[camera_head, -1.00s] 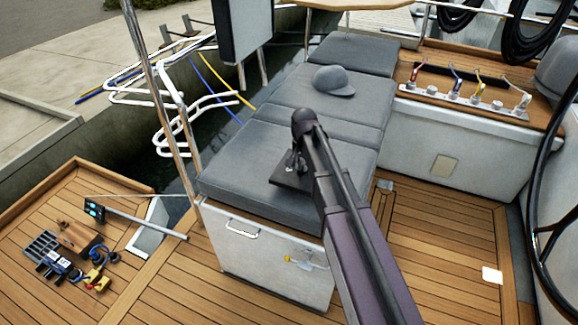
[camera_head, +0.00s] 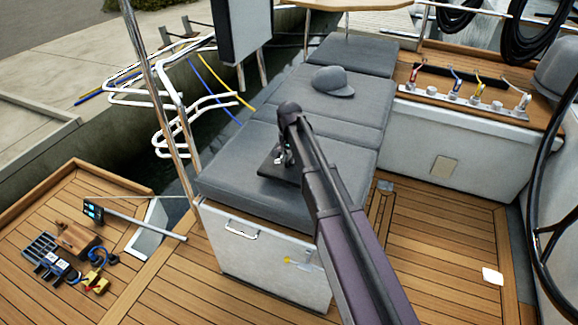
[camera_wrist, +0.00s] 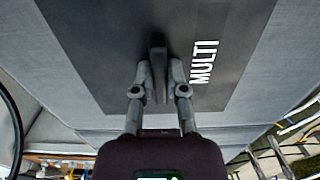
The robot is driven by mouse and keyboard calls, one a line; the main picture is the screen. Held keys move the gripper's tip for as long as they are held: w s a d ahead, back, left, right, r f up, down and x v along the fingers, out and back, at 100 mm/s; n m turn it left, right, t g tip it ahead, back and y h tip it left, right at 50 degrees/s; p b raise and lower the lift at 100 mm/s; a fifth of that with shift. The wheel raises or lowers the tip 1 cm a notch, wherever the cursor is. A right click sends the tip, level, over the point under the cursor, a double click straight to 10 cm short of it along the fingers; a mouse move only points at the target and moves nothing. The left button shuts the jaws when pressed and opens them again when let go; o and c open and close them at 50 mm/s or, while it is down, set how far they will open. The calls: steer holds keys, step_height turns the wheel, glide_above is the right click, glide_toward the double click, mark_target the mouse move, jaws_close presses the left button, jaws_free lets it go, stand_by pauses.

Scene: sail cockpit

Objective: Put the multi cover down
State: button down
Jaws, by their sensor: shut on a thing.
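The multi cover is a dark flat panel with a raised grip and white "MULTI" lettering. It fills the upper middle of the wrist view (camera_wrist: 100,45). In the head view the cover (camera_head: 270,172) is a dark plate over the near grey seat cushion (camera_head: 225,190), partly hidden by my arm. My gripper (camera_wrist: 159,75) is shut on the cover's raised grip, one finger on each side. In the head view the gripper (camera_head: 284,155) is small and partly hidden behind my arm. I cannot tell whether the cover touches the cushion.
A grey cap (camera_head: 333,82) lies on the cushion farther back. A panel with several coloured-handled levers (camera_head: 470,90) is at the right. A wheel (camera_head: 550,220) stands at the right edge. A block and several small fittings (camera_head: 75,240) lie on the left deck. The cushion around the cover is clear.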

mark_target(290, 165)
steer(key=shift+f+b, duration=1.4)
steer(key=shift+f, duration=0.3)
steer(key=shift+f, duration=0.15)
steer(key=c, duration=0.7)
jaws_free()
step_height(290, 165, up, 12)
steer(key=p, duration=1.2)
steer(key=shift+s+r, duration=0.1)
steer(key=shift+r, duration=0.1)
steer(key=s+d+n, duration=0.1)
steer(key=s+d, duration=0.6)
steer(key=s+d+n, duration=0.1)
steer(key=s+d, duration=0.6)
steer(key=s, duration=0.1)
steer(key=s+d+n, duration=0.2)
steer(key=s+d, duration=0.5)
steer(key=shift+s, duration=0.3)
